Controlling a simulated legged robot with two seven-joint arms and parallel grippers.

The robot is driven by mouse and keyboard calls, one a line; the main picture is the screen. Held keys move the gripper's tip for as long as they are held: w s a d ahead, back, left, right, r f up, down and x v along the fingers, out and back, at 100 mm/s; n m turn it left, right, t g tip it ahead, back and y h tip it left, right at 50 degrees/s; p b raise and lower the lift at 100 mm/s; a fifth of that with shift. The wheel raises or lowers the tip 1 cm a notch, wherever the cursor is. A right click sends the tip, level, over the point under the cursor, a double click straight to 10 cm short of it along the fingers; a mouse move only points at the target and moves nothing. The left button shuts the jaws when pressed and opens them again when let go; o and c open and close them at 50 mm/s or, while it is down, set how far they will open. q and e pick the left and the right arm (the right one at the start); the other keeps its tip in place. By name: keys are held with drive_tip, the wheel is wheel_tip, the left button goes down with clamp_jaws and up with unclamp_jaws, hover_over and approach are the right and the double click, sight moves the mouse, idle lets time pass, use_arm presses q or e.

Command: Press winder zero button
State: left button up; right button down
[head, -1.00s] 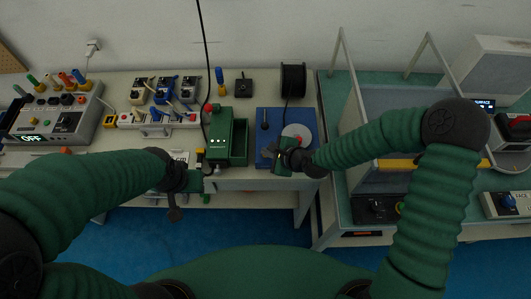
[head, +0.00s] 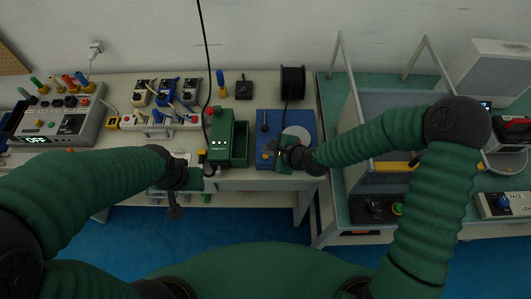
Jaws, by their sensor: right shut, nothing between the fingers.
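A blue base (head: 301,117) with a black knob (head: 265,116) and a pale round disc (head: 298,131) sits at the right end of the bench; it looks like the winder. I cannot make out a zero button on it. My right gripper (head: 274,151) is shut and empty over the front left part of the blue base and covers what lies under it. Whether it touches the base is unclear. My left gripper (head: 176,206) hangs in front of the bench edge, pointing down, away from the base. Its fingers are too small and dark to read.
A green box (head: 221,136) with small lights stands just left of the blue base. A black spool (head: 292,81) stands behind it. Connector blocks (head: 160,120) and a grey panel reading OFF (head: 62,118) are further left. A framed enclosure (head: 350,130) stands to the right.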

sight(268, 157)
wheel_tip(268, 157, up, 4)
drive_tip(key=p, duration=0.3)
idle(0.6)
drive_tip(key=shift+s+d, duration=0.1)
drive_tip(key=s+d+r+n+g+h, duration=0.2)
drive_tip(key=s+d+r+n+h, duration=0.1)
drive_tip(key=s+d+n, duration=0.5)
drive_tip(key=s+d+r+n+g+h, duration=0.2)
drive_tip(key=s+d+r+n+h, duration=0.1)
drive_tip(key=s+d+r+n, duration=0.3)
drive_tip(key=s+d+n, duration=0.2)
drive_tip(key=d+n, duration=0.2)
drive_tip(key=d, duration=0.1)
drive_tip(key=shift+n, duration=0.3)
drive_tip(key=shift+a, duration=0.1)
